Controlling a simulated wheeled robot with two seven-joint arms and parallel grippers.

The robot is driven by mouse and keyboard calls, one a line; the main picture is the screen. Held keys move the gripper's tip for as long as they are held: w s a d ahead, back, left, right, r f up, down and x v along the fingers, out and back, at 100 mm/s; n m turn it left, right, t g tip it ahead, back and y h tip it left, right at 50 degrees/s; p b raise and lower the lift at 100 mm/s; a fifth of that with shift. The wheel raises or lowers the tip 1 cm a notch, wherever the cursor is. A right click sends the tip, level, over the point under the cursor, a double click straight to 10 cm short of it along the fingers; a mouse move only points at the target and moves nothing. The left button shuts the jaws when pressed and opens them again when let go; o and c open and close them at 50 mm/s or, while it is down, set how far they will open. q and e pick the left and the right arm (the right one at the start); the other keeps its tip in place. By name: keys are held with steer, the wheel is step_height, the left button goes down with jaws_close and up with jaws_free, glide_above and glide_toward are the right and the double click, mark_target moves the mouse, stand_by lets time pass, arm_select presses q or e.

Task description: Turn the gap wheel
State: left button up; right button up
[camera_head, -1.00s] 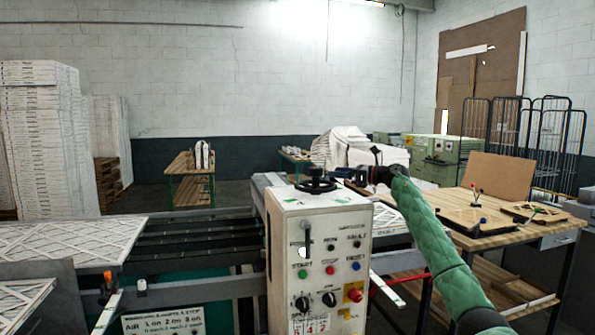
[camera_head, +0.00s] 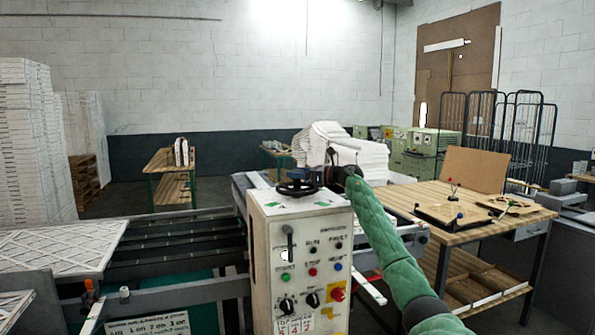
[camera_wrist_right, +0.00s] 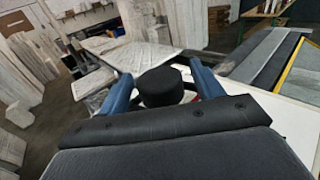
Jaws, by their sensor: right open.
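The gap wheel (camera_head: 297,189) is a dark handwheel lying flat on top of the cream control box (camera_head: 300,240). My right gripper (camera_head: 306,175) has come in from the right, and its blue fingers are at the wheel's upper side. In the right wrist view, a round black knob (camera_wrist_right: 160,88) on the wheel stands between the two blue fingers. The fingers are apart, one on each side of the knob; whether they touch it I cannot tell. Most of the wheel's rim is hidden there by the gripper body. My left gripper is not in view.
The box front carries buttons, dials and a red knob (camera_head: 337,294). A conveyor (camera_head: 180,240) runs left of the box, with a filter panel (camera_head: 60,245) at far left. A wooden workbench (camera_head: 405,197) stands at right, behind my right arm.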

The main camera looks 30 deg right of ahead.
steer(key=shift+w+a+f, duration=0.1)
steer(key=shift+w+a, duration=0.15)
steer(key=c, duration=1.3)
steer(key=shift+c, duration=0.4)
